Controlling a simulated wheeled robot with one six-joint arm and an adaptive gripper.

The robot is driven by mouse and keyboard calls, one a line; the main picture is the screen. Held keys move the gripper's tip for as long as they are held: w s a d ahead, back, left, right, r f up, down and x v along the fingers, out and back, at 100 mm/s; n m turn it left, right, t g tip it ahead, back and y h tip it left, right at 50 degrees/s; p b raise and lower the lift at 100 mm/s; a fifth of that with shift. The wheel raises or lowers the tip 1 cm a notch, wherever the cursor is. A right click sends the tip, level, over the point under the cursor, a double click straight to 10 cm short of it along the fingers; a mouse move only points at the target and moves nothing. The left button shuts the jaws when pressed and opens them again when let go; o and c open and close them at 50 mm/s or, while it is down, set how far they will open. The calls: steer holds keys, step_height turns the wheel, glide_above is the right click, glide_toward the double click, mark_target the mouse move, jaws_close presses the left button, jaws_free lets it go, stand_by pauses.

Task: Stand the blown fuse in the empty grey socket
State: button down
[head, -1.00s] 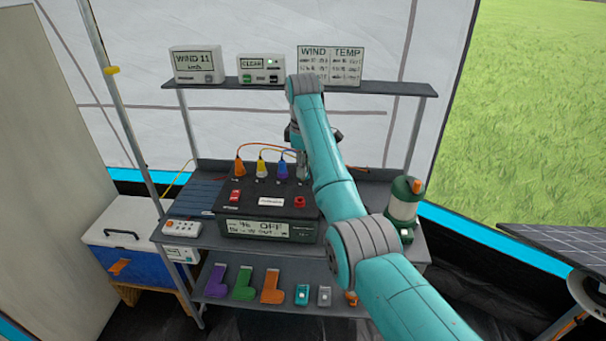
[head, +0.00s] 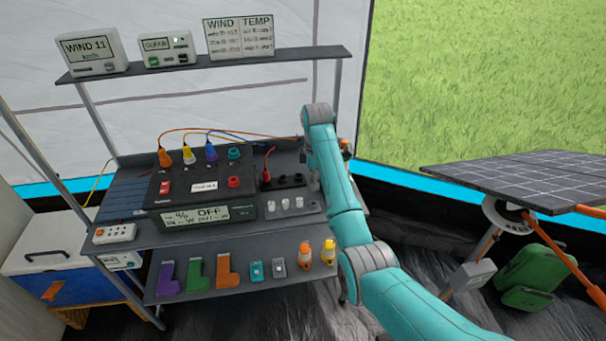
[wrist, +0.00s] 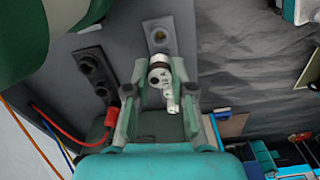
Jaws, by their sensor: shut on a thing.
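My gripper (wrist: 160,97) is shut on a small whitish, round-ended fuse (wrist: 161,74) in the wrist view, with a finger on each side. A thin pale part of the fuse points down in the picture. Just above the fuse in that view is a grey plate with a round dark hole, which looks like the empty grey socket (wrist: 160,36). I cannot tell how far apart they are in height. In the head view my arm mostly hides the gripper and the fuse at the right end of the bench.
A black socket strip (wrist: 95,72) with a red plug (wrist: 108,117) lies left of the gripper in the wrist view. The dark power box (head: 205,185) stands on the bench, with several white-capped parts (head: 298,203) near it. A solar panel (head: 520,178) stands at right.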

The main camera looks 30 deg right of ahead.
steer(key=shift+f, duration=2.1)
steer(key=shift+f, duration=1.45)
stand_by(0.4)
steer(key=c, duration=0.9)
jaws_free()
step_height(320, 180, up, 7)
steer(key=shift+r, duration=0.2)
steer(key=shift+s, duration=0.1)
